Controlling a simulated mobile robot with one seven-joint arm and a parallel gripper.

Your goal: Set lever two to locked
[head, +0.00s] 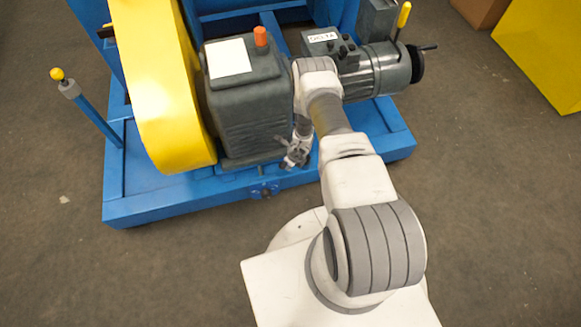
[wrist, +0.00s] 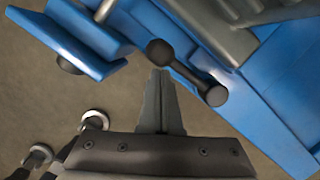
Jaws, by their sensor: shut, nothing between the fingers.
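My gripper (head: 295,160) hangs low at the front of the blue machine base, beside the dark gear housing. In the wrist view its fingers (wrist: 160,76) are shut and empty. Just beyond their tips is a dark lever (wrist: 187,73) with a ball at one end and a round hub at the other, over the blue base. The ball is close to the fingertips; I cannot tell whether they touch. Also in the head view are a yellow-knobbed lever (head: 75,91) at left and a yellow-handled lever (head: 403,18) at upper right. No label shows which is lever two.
The dark gear housing (head: 245,108) and yellow chain guard (head: 160,85) stand left of my arm. A grey motor (head: 372,70) lies behind it. The blue base (head: 165,208) spans the front. A yellow block (head: 545,50) is at far right. Floor in front is clear.

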